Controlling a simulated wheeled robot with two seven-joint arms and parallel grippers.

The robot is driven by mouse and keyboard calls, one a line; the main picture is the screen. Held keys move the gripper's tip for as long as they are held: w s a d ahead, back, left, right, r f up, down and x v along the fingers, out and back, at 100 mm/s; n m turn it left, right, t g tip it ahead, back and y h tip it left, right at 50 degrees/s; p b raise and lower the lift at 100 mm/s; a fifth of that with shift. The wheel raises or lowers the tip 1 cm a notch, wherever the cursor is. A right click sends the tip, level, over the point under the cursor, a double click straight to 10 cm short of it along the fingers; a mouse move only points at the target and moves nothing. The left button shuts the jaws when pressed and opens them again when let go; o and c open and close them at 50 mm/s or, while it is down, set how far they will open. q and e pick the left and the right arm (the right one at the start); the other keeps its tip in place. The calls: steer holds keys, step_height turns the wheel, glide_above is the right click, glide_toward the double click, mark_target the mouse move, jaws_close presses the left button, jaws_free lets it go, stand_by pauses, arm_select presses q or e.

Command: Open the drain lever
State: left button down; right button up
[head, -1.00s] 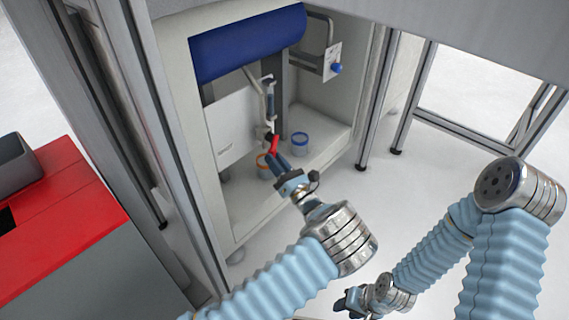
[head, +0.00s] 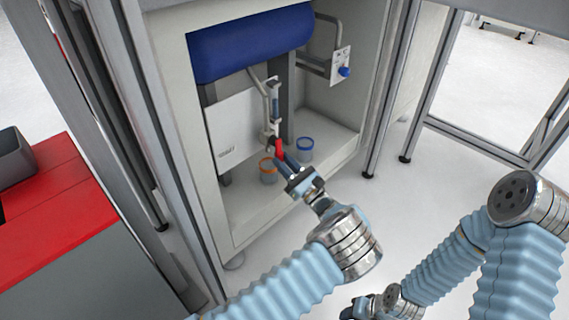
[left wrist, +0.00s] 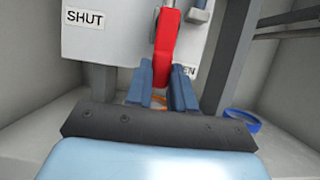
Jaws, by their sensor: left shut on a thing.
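The red drain lever (head: 280,149) hangs below the pipe and valve in front of a white panel inside the cabinet. My left gripper (head: 286,166) is shut on its lower end. In the left wrist view the red lever (left wrist: 165,45) runs down between the two blue fingers (left wrist: 162,88). A "SHUT" label (left wrist: 85,18) is on the panel left of the lever. Beside the right finger a second label (left wrist: 190,71) shows only "EN"; the rest is hidden. My right gripper (head: 358,309) is at the bottom edge, small and far from the lever.
A blue tank (head: 250,46) lies above the panel (head: 232,130). Metal frame posts (head: 392,100) stand at the right. A red-topped unit (head: 50,215) is at the left.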

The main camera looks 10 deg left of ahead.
arm_select(q)
steer(key=c, duration=1)
jaws_free()
steer(key=shift+o, duration=0.2)
steer(key=p+v, duration=0.1)
steer(key=v, duration=1.3)
steer(key=shift+s+r, duration=0.1)
